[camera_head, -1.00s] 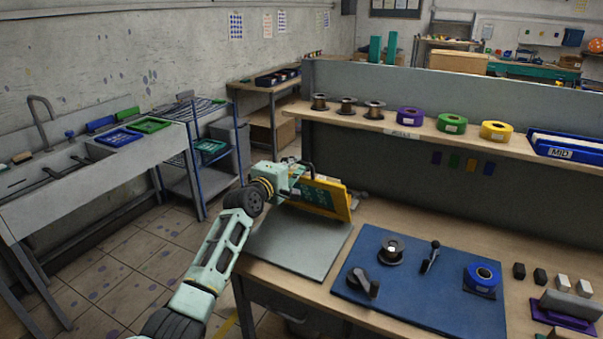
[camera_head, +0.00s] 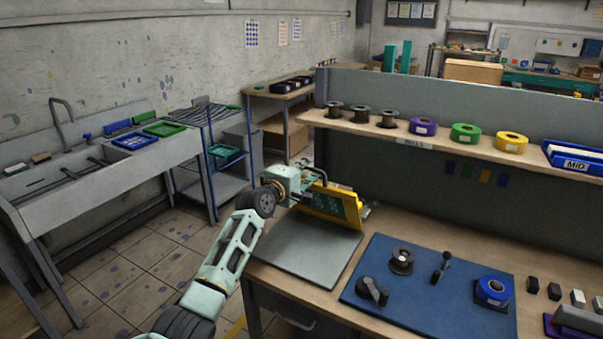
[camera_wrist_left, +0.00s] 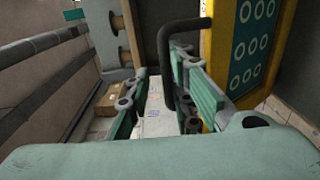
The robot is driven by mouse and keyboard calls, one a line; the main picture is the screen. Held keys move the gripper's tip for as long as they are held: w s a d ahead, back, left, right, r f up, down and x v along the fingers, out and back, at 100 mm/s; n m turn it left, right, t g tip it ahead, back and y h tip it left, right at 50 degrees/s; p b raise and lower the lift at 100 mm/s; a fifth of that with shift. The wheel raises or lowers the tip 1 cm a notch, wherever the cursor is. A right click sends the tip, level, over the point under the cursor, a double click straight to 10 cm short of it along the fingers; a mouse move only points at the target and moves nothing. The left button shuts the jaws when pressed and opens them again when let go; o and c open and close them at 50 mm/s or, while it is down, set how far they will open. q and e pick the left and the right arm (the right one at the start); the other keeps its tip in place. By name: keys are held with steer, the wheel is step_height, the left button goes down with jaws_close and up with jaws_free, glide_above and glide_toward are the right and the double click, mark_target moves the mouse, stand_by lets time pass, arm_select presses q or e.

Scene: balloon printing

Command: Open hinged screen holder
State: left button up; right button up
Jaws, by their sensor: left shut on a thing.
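The hinged screen holder, a yellow frame with a green panel (camera_head: 339,207), stands raised and tilted at the back edge of a grey base plate (camera_head: 304,248) on the bench. The panel's round pattern shows at the right in the left wrist view (camera_wrist_left: 250,45). My left gripper (camera_head: 307,180) is at the frame's upper left. It is shut on the holder's black bent handle (camera_wrist_left: 167,60), which passes between the fingers in the wrist view. The fingertips are small in the head view. My right gripper is out of view.
A blue mat (camera_head: 425,290) with spools and small tools lies right of the base plate. A shelf (camera_head: 440,142) with tape rolls runs behind it on a grey divider. A sink (camera_head: 75,185) stands at the left. The grey plate's top is clear.

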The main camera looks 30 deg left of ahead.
arm_select(q)
steer(key=s, duration=1.2)
steer(key=shift+a+r, duration=0.2)
steer(key=shift+r, duration=0.2)
